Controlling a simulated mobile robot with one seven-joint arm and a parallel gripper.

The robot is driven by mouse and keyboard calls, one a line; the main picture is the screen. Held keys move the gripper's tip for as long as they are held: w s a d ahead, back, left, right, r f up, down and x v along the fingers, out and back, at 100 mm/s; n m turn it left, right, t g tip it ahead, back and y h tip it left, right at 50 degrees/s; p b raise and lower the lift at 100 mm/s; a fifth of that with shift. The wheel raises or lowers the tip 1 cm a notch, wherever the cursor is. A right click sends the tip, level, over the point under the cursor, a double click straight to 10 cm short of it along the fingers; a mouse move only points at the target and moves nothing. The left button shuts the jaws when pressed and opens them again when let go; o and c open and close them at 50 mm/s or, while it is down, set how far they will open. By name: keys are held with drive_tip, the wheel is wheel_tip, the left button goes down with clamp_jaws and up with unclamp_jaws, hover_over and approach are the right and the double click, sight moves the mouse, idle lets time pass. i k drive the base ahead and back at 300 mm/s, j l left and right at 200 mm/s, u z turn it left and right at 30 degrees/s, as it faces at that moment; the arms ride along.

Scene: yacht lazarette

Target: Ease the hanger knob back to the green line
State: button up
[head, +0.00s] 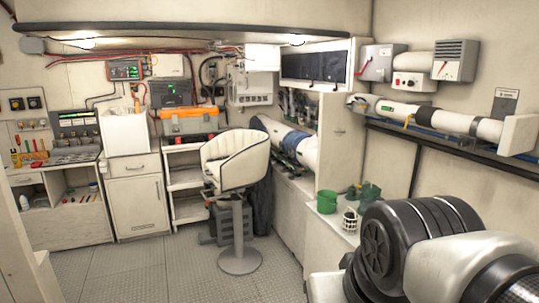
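I cannot make out a hanger knob or a green line for certain in the head view. A white pipe (435,117) with dark bands runs along the right wall, with small fittings and a yellow loop near its left end. Any knob or line there is too small to tell. My arm's large black and white links fill the lower right corner. My gripper is not in view, so its relation to the knob does not show.
A white swivel chair (238,165) stands mid-floor. A green cup (327,202) and a black-and-white patterned cup (350,219) sit on the ledge at right, left of my arm. A tool bench (75,151) stands at left. The near floor is clear.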

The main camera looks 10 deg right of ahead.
sight(463, 143)
drive_tip(key=i+j, duration=0.15)
drive_tip(key=i, duration=0.6)
drive_tip(key=i+j, duration=0.1)
drive_tip(key=i, duration=0.7)
drive_tip(key=i+j+z, duration=0.1)
drive_tip(key=i+z, duration=0.15)
drive_tip(key=z, duration=0.2)
drive_tip(key=i+j+z, duration=0.15)
drive_tip(key=z, duration=0.35)
drive_tip(key=i+j+z, duration=0.3)
drive_tip(key=z, duration=0.15)
drive_tip(key=i+j+z, duration=0.15)
drive_tip(key=z, duration=0.3)
drive_tip(key=j+z, duration=0.3)
drive_tip(key=z, duration=0.2)
drive_tip(key=i+j+z, duration=0.1)
drive_tip(key=j+z, duration=0.2)
drive_tip(key=z, duration=0.15)
drive_tip(key=j+z, duration=0.65)
drive_tip(key=j, duration=0.1)
